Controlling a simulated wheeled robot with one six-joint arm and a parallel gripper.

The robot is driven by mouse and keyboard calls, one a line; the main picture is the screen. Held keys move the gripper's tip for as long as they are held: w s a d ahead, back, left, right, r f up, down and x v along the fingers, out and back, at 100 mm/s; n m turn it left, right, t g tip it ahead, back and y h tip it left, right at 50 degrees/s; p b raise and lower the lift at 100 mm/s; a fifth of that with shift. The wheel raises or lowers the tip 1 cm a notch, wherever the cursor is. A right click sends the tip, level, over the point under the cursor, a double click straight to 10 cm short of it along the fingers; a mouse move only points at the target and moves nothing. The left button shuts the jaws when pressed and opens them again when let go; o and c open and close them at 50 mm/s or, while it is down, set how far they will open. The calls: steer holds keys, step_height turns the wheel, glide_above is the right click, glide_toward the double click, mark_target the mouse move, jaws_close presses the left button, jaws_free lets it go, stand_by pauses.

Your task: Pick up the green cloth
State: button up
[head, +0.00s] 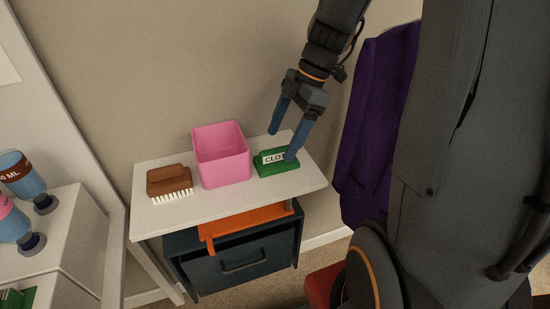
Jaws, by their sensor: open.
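A green cloth (277,168) lies folded on the right part of a small white table (240,199). It carries a white label with dark letters, partly covered by a finger. My gripper (282,146) points down over the cloth, its two blue fingers apart. One finger overlaps the right end of the label in the picture; the other is to the upper left, by the back of the cloth. I cannot tell whether either finger touches it.
A pink open box (222,170) stands just left of the cloth. A brown brush (169,182) is farther left. Below the tabletop are an orange item (245,226) and a dark drawer unit (240,264). A purple cloth (375,130) hangs at the right.

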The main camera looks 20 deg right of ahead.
mark_target(279, 148)
steer(key=x, duration=0.3)
steer(key=p+x, duration=0.1)
steer(key=x, duration=0.1)
steer(key=shift+s, duration=0.35)
steer(key=shift+c, duration=0.6)
steer(key=c, duration=1)
